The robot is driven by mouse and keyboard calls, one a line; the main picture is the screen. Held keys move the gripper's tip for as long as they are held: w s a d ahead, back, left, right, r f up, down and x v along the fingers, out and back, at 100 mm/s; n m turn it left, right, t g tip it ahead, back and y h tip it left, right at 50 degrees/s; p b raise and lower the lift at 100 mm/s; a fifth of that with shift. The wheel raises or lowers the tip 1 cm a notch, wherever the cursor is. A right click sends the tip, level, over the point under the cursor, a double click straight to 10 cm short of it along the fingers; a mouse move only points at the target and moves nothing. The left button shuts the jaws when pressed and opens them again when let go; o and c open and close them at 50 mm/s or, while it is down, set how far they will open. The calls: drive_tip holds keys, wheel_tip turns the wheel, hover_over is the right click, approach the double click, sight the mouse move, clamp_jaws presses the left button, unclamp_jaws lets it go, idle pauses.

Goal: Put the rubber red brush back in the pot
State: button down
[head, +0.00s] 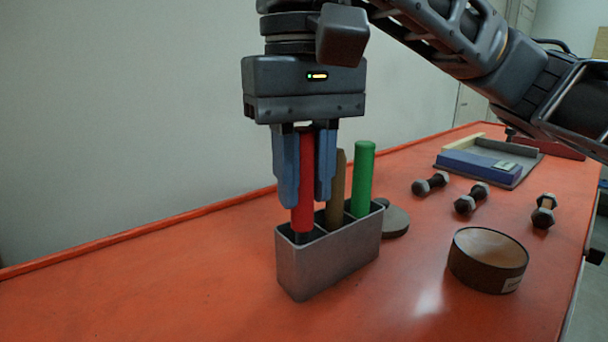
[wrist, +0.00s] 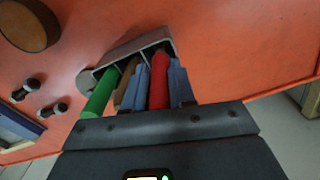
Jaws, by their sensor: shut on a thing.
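The red brush (head: 302,190) is upright between the blue fingers of my gripper (head: 306,195). My gripper is shut on its handle, pointing down. The lower end of the brush is inside the near left compartment of the grey metal pot (head: 328,262), below the rim; its tip is hidden by the pot wall. In the wrist view the red brush (wrist: 159,78) lies between the fingers and reaches the pot (wrist: 128,50). A brown handle (head: 336,190) and a green handle (head: 363,180) stand in the other compartments, the brown one close beside my right finger.
A round grey disc (head: 394,221) lies behind the pot. Several dark bolts (head: 470,198) and a tray with a blue block (head: 478,165) lie farther back. The orange tabletop (head: 130,290) is clear at left.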

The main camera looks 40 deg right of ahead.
sight(304, 130)
drive_tip(key=shift+f, duration=0.4)
drive_tip(key=c, duration=0.9)
unclamp_jaws()
drive_tip(key=shift+o, duration=0.2)
drive_tip(key=shift+r, duration=0.1)
wheel_tip(304, 130, up, 8)
drive_tip(key=shift+f, duration=0.15)
